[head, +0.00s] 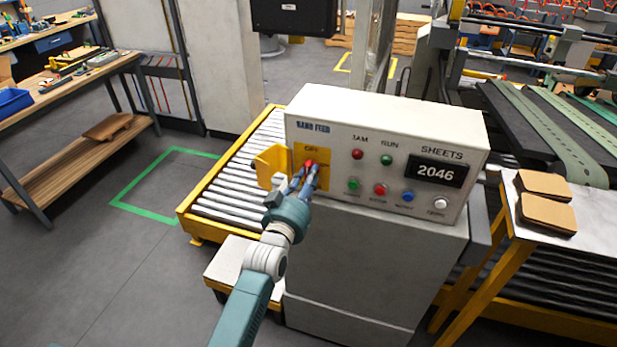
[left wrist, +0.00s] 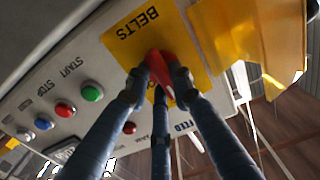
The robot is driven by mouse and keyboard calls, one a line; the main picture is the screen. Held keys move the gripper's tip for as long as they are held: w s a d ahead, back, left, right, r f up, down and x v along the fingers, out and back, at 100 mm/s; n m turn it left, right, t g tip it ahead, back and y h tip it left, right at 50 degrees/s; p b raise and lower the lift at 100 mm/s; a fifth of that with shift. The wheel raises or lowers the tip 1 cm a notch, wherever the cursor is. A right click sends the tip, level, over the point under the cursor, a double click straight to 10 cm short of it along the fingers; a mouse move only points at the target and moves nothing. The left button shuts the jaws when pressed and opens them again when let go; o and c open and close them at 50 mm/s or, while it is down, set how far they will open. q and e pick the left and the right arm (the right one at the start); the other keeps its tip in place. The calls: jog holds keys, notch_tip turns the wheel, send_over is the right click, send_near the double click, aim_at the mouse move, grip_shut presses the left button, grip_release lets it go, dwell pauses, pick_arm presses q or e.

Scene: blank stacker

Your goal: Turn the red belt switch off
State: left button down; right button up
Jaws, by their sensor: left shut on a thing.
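The red belt switch (head: 310,165) sits on a yellow plate (head: 325,176) at the left of the white control box. In the left wrist view the red switch (left wrist: 160,68) stands on the yellow plate under the word BELTS. My left gripper (head: 306,176) is shut on the red switch; its dark fingers (left wrist: 160,90) are around the knob and hide part of it. The end of the switch's travel cannot be read. A yellow flap (head: 271,166) stands open to the left of the plate. My right gripper is not in view.
The control box (head: 390,130) has a lit SHEETS display (head: 440,173) and several buttons and lamps right of the switch. A roller conveyor (head: 225,195) lies behind left. A side table with brown pads (head: 545,212) stands at right. Floor at left is clear.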

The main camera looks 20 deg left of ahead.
pick_arm(q)
jog(key=shift+f, duration=0.1)
jog(key=c, duration=1.5)
grip_release()
jog(key=s, duration=1.2)
jog(key=shift+a, duration=0.15)
